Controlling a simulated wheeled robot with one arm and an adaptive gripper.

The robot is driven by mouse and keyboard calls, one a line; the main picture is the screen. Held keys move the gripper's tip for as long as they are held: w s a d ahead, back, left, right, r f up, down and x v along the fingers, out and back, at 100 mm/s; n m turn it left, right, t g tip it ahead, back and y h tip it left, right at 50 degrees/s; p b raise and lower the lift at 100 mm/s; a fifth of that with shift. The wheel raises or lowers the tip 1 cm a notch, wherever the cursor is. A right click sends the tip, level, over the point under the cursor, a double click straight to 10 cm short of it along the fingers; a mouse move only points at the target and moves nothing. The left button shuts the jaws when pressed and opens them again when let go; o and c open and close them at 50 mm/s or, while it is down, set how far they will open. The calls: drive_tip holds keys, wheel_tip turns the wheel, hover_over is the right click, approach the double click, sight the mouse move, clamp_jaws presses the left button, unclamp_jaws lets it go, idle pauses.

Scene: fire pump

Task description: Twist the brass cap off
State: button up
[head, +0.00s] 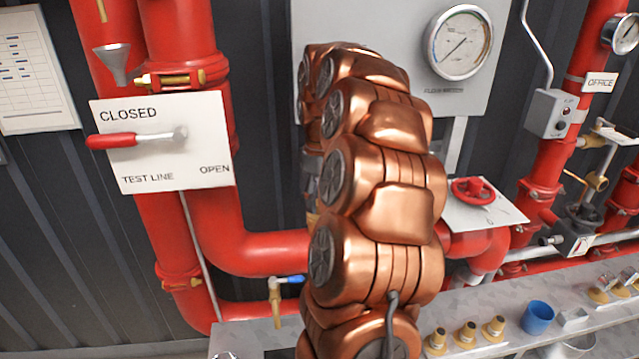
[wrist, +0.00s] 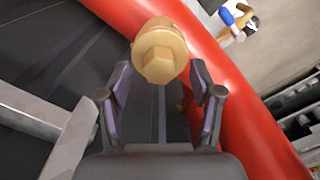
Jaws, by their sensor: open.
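The brass cap (wrist: 159,54) has a hexagonal end and sits against a red pipe (wrist: 225,85) in the wrist view. My gripper (wrist: 160,76) is open, with its two dark fingers spread to the left and right of the cap's near end. The cap lies just beyond the fingertips, roughly centred between them. I cannot tell whether the fingers touch it. In the head view my copper-coloured arm hides the gripper and the cap.
A blue-handled tap (head: 284,281) hangs below the red pipe (head: 265,252). A bench carries brass fittings (head: 466,334) and a blue cup (head: 537,317). A sign with a red lever (head: 112,141) is at left. A gauge (head: 458,42) is on the back panel. A grey bar (wrist: 35,118) lies left of my gripper.

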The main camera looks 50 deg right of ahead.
drive_tip(key=shift+f, duration=0.85)
clamp_jaws()
drive_tip(key=n+p, duration=0.2)
drive_tip(key=n, duration=0.2)
drive_tip(key=shift+a+r+n, duration=0.1)
drive_tip(key=shift+r+n, duration=0.05)
drive_tip(key=shift+n, duration=0.25)
drive_tip(key=shift+n+p, duration=0.3)
drive_tip(key=shift+n, duration=0.5)
